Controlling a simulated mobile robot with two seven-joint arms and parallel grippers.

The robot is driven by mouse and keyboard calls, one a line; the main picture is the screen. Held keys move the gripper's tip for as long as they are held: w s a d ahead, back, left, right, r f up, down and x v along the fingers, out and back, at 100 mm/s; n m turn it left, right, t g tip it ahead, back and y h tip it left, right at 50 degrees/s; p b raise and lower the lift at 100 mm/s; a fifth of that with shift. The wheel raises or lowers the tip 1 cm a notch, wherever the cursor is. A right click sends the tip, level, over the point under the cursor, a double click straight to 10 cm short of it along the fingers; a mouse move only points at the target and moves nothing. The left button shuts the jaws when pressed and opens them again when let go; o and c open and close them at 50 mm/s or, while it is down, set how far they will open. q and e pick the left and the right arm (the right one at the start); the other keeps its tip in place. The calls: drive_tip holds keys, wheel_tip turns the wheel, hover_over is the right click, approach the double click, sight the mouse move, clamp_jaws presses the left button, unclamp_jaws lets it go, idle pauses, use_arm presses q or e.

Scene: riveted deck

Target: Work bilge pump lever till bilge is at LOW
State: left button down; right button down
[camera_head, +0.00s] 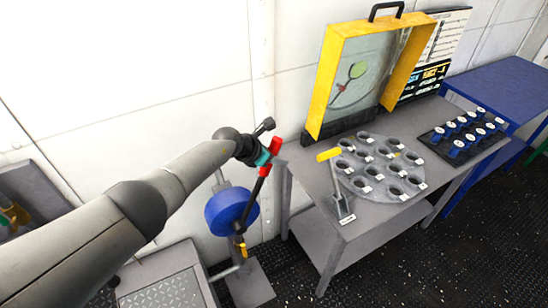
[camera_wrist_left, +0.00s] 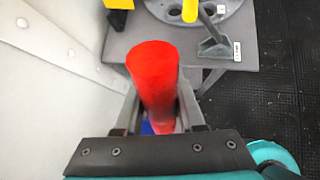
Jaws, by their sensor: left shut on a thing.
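The bilge pump (camera_head: 231,210) is a blue round body near the white wall, left of the grey table. Its lever (camera_head: 249,203) is a dark bar rising at a tilt to a red grip. My left gripper (camera_head: 268,158) is shut on the red grip near its top. In the left wrist view the red grip (camera_wrist_left: 153,75) stands up between the two grey fingers (camera_wrist_left: 158,115). Part of the pump's back is hidden by the lever. I cannot make out a bilge level marking. My right gripper is in no view.
The grey table (camera_head: 357,229) holds a small yellow-handled lever (camera_head: 340,185), a round plate with holes (camera_head: 382,168), a black rack of blue knobs (camera_head: 463,138) and an open yellow case (camera_head: 332,67). A grey box with a tread-plate top (camera_head: 163,283) stands left of the pump.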

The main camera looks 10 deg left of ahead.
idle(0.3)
use_arm(q)
drive_tip(key=c, duration=0.5)
unclamp_jaws()
drive_tip(key=p+v, duration=0.4)
drive_tip(key=v, duration=0.1)
drive_tip(key=shift+s+a+r, duration=0.15)
drive_tip(key=shift+a+r, duration=0.05)
drive_tip(key=shift+r, duration=0.1)
drive_tip(key=shift+p+v, duration=1.25)
drive_tip(key=shift+v, duration=3.45)
